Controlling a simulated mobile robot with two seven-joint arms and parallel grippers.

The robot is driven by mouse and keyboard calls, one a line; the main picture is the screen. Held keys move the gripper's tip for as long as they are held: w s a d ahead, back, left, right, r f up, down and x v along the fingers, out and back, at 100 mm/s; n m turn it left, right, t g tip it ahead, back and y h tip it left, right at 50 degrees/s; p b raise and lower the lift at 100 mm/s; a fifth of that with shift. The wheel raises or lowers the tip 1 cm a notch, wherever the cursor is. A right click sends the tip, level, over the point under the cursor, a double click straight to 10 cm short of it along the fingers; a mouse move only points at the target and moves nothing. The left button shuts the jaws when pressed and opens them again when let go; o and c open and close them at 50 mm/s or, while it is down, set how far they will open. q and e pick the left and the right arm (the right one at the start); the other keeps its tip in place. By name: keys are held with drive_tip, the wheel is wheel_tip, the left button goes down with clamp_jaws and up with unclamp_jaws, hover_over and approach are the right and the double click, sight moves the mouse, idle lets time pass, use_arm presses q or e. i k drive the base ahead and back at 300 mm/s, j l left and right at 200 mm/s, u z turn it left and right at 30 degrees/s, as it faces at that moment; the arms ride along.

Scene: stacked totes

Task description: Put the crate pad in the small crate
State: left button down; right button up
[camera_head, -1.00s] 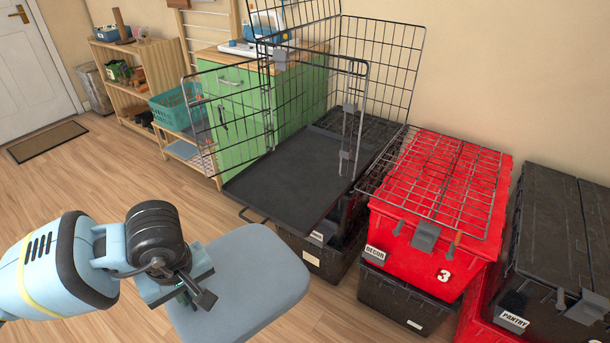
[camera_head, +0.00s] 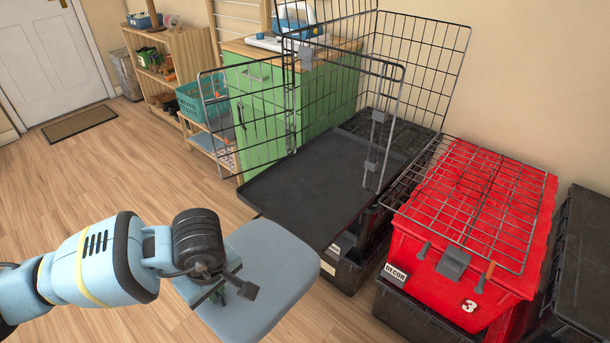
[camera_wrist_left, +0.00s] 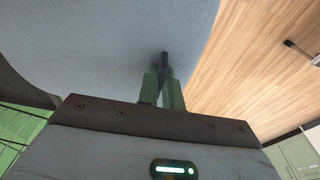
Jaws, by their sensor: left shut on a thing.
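The crate pad (camera_head: 275,268) is a flat blue-grey sheet with rounded corners. My left gripper (camera_head: 226,288) is shut on its near-left edge and holds it above the floor, in front of the small crate. In the left wrist view the green fingers (camera_wrist_left: 164,88) meet at the pad (camera_wrist_left: 95,45), which fills much of the upper left. The small crate (camera_head: 320,180) has a black tray floor and black wire panels. Its near side is open, and the pad overlaps the tray's front edge in the picture. My right gripper is not in view.
The crate stands on black totes (camera_head: 345,268). A red tote (camera_head: 450,225) with a wire panel on top stands right of it, beside another black tote (camera_head: 588,270). A green cabinet (camera_head: 258,125) and wooden shelves (camera_head: 190,50) stand behind. The floor at left is clear.

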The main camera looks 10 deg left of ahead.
sight(318, 188)
drive_tip(key=i+l, duration=0.15)
drive_tip(key=i, duration=0.3)
drive_tip(key=i+l+u, duration=0.1)
drive_tip(key=i, duration=0.35)
drive_tip(key=i+l, duration=0.3)
drive_tip(key=i+j+u, duration=0.05)
drive_tip(key=i, duration=0.1)
